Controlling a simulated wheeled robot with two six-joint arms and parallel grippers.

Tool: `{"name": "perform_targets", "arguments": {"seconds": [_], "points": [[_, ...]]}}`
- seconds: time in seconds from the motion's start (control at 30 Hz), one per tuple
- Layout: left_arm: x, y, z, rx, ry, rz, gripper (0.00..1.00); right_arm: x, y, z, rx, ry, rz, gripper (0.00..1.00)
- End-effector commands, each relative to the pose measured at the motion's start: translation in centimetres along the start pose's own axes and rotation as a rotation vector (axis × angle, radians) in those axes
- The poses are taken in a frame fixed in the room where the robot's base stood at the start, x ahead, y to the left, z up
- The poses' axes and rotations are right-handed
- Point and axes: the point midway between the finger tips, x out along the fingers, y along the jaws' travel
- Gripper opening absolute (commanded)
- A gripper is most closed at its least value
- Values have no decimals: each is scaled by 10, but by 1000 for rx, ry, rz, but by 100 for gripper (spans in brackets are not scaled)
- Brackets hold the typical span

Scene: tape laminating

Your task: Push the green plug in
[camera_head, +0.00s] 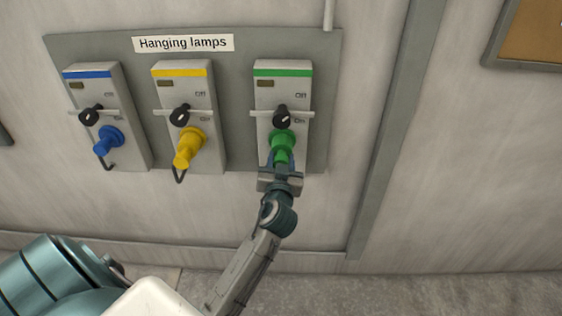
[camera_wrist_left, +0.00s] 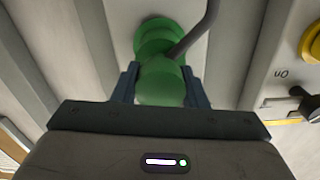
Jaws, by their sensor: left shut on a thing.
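The green plug (camera_head: 282,144) is at the lower front of the green-striped switch box (camera_head: 282,88), below its black knob (camera_head: 282,117). My left gripper (camera_head: 281,168) is shut on the plug from below. In the left wrist view, the plug (camera_wrist_left: 160,80) sits between the two fingers of my left gripper (camera_wrist_left: 160,88), and a dark cable crosses in front of its upper part. The plug's far end meets the green socket (camera_wrist_left: 155,35); how deep it sits cannot be told. My right gripper is not in view.
To the left on the grey panel (camera_head: 236,150) are a yellow plug (camera_head: 188,148) and a blue plug (camera_head: 108,141) on their own boxes. A "Hanging lamps" label (camera_head: 184,43) is above. The wall right of the panel is clear up to a vertical grey strip (camera_head: 392,130).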

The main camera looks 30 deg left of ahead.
Motion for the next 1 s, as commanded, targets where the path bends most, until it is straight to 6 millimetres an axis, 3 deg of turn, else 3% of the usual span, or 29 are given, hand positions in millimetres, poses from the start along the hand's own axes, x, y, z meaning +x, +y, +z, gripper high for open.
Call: {"name": "perform_targets", "arguments": {"seconds": [0.3, 0.63, 0.67, 0.73, 1.0], "points": [[45, 0, 0, -1, 3, -1, 0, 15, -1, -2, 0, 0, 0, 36], [48, 0, -2, 0, 4, -2, 0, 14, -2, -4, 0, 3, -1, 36], [48, 0, -2, 0, 4, -2, 45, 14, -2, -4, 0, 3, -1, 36], [48, -1, -2, 0, 4, -2, 59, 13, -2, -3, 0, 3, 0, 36], [47, 0, -1, -1, 1, -1, 61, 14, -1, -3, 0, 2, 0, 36]]}}
